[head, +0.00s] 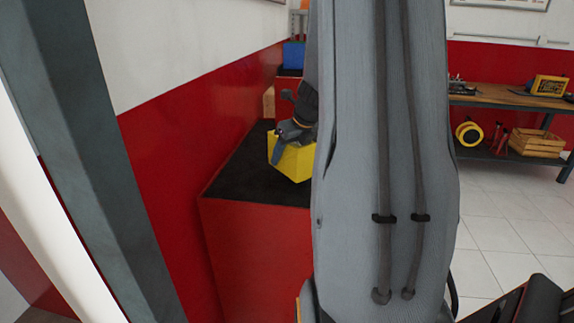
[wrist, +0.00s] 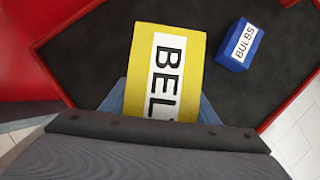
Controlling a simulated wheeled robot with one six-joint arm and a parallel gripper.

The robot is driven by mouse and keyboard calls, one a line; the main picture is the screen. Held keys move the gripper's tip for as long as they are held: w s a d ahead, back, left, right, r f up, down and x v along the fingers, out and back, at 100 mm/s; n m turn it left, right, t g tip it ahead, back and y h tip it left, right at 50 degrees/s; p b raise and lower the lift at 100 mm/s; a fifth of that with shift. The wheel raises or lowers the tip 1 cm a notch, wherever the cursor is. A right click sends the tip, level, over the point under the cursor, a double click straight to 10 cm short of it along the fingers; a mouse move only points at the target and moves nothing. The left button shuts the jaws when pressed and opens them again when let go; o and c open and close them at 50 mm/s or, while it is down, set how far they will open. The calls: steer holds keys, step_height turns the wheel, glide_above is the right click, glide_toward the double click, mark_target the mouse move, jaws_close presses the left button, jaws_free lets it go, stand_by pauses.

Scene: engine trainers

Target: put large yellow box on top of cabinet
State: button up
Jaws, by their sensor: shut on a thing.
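The large yellow box (head: 294,162) is over the black top of the red cabinet (head: 240,180) in the head view. In the wrist view the yellow box (wrist: 143,62) shows a white label reading "BEL", with the rest hidden by my wrist. My gripper (head: 281,148) is shut on the box from above, with one blue-grey finger on each side in the wrist view (wrist: 160,103). The black cabinet top (wrist: 95,50) lies beneath the box. I cannot tell whether the box touches it. My arm hides the cabinet's right part in the head view.
A small blue box (wrist: 237,46) labelled "BULBS" sits on the cabinet top, right of the yellow box and apart from it. A red wall (head: 170,150) runs along the cabinet's left. A workbench (head: 500,97) with a wooden crate (head: 537,140) stands at right.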

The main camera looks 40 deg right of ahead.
mark_target(291, 154)
steer(key=shift+f, duration=1.9)
steer(key=shift+f+b, duration=0.1)
steer(key=shift+b, duration=0.2)
steer(key=o, duration=1.3)
steer(key=shift+s+r, duration=0.15)
steer(key=shift+r, duration=0.25)
steer(key=v, duration=1.1)
steer(key=shift+s+r, duration=0.15)
